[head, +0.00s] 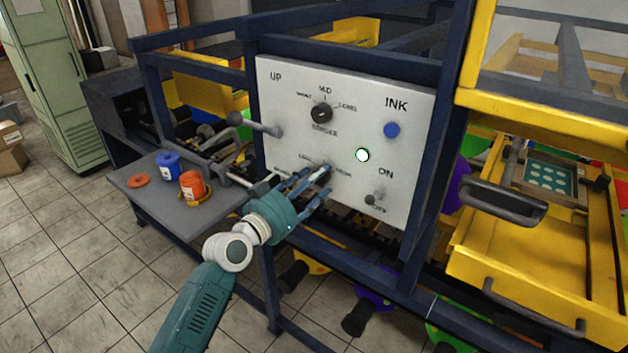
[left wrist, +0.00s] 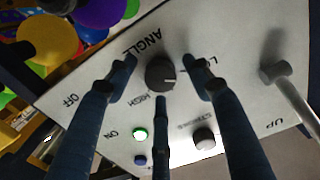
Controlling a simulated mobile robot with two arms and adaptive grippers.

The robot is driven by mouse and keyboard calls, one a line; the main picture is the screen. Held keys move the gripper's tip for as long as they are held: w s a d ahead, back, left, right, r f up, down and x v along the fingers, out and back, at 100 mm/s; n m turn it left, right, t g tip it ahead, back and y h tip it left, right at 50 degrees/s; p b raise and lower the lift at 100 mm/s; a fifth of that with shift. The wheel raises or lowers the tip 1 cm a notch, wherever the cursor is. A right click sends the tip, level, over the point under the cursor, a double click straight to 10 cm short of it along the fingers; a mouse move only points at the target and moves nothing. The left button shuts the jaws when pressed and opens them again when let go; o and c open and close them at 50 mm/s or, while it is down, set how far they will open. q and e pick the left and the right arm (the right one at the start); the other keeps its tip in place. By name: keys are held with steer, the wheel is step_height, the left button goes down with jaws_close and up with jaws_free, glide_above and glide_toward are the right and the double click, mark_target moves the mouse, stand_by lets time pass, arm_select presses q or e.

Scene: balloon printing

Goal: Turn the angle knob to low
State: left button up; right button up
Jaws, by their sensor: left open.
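The angle knob (left wrist: 160,73) is round and dark, on a pale control panel (head: 300,85). Its white pointer mark faces right in the left wrist view, with the HIGH label below it and a partly covered label starting with L to its right. My left gripper (head: 318,180) has its three blue fingers open, reaching toward the lower part of the panel. In the left wrist view the fingertips (left wrist: 159,78) are spread around the knob; I cannot tell whether they touch it. In the head view the gripper mostly hides the knob. My right gripper is not in view.
The panel also has an upper black knob (head: 322,112), a blue button (head: 392,130), a lit green-ringed button (head: 362,155), an ON/OFF switch (head: 375,197) and a grey lever (head: 255,123) at its left edge. Blue and orange pots stand on a side shelf (head: 150,205).

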arm_select(q)
steer(key=c, duration=1.1)
steer(key=shift+n, duration=0.5)
steer(key=shift+c, duration=0.2)
steer(key=o, duration=1.1)
steer(key=shift+o, duration=0.2)
steer(key=v, duration=1.2)
